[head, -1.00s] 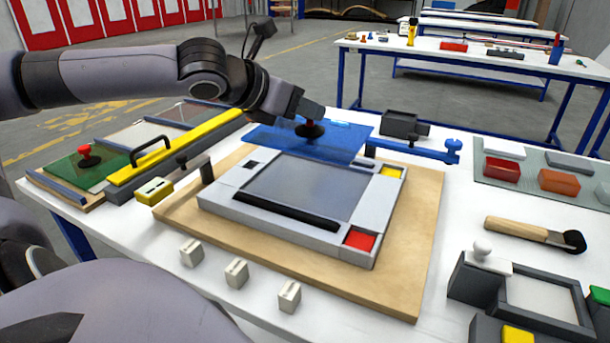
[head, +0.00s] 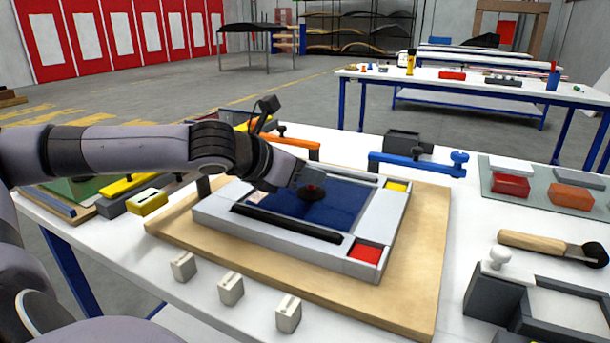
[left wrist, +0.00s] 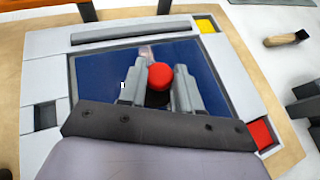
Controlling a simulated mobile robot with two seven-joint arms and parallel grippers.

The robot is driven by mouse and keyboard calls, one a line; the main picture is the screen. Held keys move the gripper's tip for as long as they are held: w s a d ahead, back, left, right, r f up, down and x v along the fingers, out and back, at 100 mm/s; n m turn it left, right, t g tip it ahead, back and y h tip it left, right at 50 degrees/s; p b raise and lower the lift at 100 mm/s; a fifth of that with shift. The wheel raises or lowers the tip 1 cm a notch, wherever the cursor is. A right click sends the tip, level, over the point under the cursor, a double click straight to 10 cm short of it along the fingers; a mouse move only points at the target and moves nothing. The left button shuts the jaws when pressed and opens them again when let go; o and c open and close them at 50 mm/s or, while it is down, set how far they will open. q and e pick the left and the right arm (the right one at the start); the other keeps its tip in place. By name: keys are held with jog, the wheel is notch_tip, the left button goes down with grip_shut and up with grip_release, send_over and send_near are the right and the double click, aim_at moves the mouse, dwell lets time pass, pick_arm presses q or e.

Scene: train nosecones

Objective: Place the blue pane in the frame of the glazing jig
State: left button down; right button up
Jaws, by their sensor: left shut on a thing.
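The blue pane (head: 343,210) lies within the frame opening of the glazing jig (head: 376,233), looking flat and level with it. It fills most of the opening in the left wrist view (left wrist: 105,75); whether it is fully seated cannot be told. My left gripper (head: 309,192) is shut on the pane's knob, whose red top shows between the fingers in the left wrist view (left wrist: 160,77). The gripper body hides the near part of the opening there. My right gripper is not in view.
The jig stands on a wooden board (head: 408,283) with a red pad (head: 365,253) and yellow pad (head: 397,187) in its corners. A blue clamp arm (head: 418,164) and an orange arm (head: 290,140) stand behind. Small pale blocks (head: 231,288) stand in front.

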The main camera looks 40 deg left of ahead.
pick_arm(q)
jog(key=shift+r, duration=0.1)
jog(key=c, duration=0.8)
grip_release()
jog(key=shift+s, duration=0.15)
jog(key=shift+v, duration=0.9)
jog(key=p+v, duration=0.1)
jog(key=v, duration=0.6)
jog(key=shift+s+a+r+p, duration=0.1)
jog(key=shift+s+r+p, duration=0.15)
jog(key=shift+p, duration=0.15)
jog(key=shift+p+v, duration=0.3)
jog(key=shift+v, duration=0.85)
jog(key=shift+f, duration=0.1)
